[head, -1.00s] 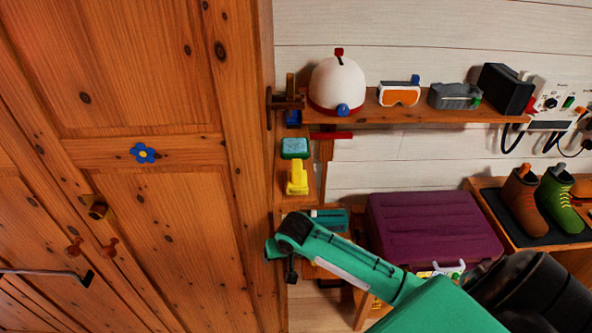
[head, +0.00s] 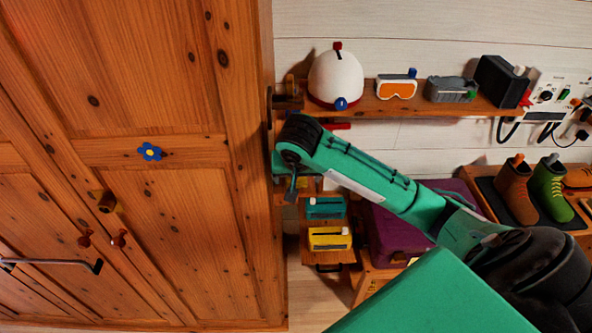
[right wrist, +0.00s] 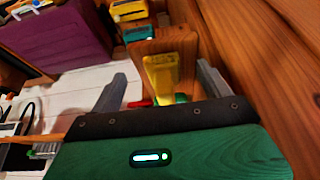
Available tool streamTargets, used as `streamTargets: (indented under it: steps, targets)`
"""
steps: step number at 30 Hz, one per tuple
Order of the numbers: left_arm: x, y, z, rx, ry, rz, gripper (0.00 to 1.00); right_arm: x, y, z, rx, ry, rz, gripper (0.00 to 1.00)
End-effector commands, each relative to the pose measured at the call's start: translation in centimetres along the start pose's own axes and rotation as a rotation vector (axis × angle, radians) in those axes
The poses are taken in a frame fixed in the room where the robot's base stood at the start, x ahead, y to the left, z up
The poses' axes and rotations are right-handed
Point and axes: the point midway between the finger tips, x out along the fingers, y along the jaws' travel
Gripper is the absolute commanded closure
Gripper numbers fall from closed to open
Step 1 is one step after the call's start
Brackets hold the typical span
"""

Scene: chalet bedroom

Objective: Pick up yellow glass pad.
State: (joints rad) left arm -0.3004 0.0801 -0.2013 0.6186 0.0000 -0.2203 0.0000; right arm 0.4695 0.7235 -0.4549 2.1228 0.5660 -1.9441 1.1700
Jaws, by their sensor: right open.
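Two yellow things show, and I cannot tell for sure which is the glass pad. A stepped yellow piece (right wrist: 161,72) stands on the narrow wooden shelf and shows between the fingers of my right gripper (right wrist: 161,77) in the right wrist view. The fingers are open on either side of it, with no clear contact. In the head view my right arm hides this piece. A yellow block with a pale top strip (head: 330,239) sits lower, beside the cabinet; it also shows at the top of the right wrist view (right wrist: 128,11). My left gripper is out of view.
A teal block (head: 326,207) sits just above the yellow block. The wooden cabinet (head: 160,240) stands close on the left. The upper shelf (head: 430,106) holds a white helmet (head: 335,78) and goggles (head: 396,88). A purple case (head: 385,235) is at lower right.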

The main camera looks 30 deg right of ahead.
Motion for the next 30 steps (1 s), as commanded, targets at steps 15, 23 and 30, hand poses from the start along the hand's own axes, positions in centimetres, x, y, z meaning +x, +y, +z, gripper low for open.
streamTargets:
  steps: [15,23,30]
  targets:
    - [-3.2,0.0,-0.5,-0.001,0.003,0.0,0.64,2.5,0.0,-5.3,-0.002,-0.001,0.001,0.2]
    - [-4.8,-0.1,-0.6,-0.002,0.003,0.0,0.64,6.1,0.0,-5.3,-0.001,-0.001,0.001,0.2]
    - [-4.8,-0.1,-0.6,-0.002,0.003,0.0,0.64,7.1,0.0,-5.2,-0.001,0.001,-0.001,0.2]
